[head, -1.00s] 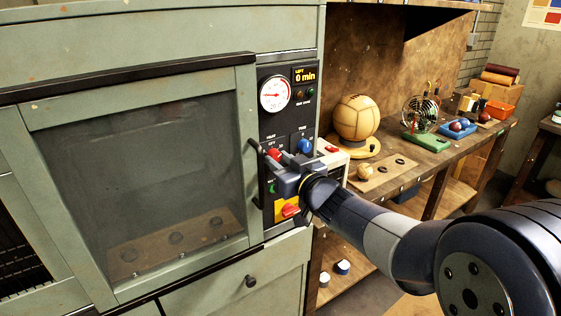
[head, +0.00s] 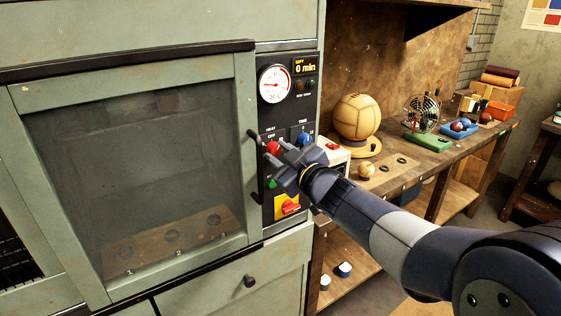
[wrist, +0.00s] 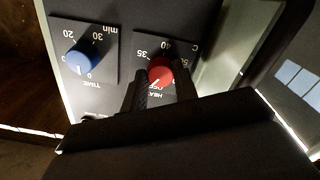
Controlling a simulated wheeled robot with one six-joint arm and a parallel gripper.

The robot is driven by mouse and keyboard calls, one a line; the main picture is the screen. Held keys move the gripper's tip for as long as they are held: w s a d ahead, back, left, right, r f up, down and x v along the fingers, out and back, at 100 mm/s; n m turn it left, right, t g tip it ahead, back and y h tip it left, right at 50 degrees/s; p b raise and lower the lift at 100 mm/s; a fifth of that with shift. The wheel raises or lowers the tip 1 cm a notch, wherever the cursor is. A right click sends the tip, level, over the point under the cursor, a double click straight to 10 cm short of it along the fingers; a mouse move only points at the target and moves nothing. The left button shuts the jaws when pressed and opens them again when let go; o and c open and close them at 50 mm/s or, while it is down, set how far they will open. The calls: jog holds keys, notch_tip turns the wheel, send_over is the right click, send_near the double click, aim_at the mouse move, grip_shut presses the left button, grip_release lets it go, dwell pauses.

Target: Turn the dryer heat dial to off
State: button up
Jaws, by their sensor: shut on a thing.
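The red heat dial (head: 272,147) is on the dark control panel of the green dryer, under the HEAT label. In the wrist view the red dial (wrist: 159,70) sits between my two finger ends, its label plate upside down with 35 and 40 readable. A pale mark shows on the dial's lower side; the fingers partly hide the OFF lettering, so its exact setting is hard to tell. My gripper (head: 278,155) is shut on the dial, and it also fills the lower wrist view (wrist: 160,92). The blue time dial (head: 304,139) is beside it, apart from the fingers.
A round gauge (head: 274,84) and a 0 min display (head: 305,67) are above the dials. A red-and-yellow switch (head: 288,207) is below my gripper. The dryer door's dark handle (head: 254,168) is close at left. A workbench with a tan ball (head: 357,117) stands at right.

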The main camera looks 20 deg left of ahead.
jog(key=n+b, duration=0.3)
jog(key=n, duration=0.3)
jog(key=shift+n, duration=0.3)
dwell(0.4)
jog(key=o, duration=1)
jog(key=shift+d, duration=0.1)
jog(key=v, duration=1)
jog(key=shift+s+d, duration=0.2)
jog(key=shift+d, duration=0.05)
jog(key=x, duration=1.1)
jog(key=shift+s, duration=0.1)
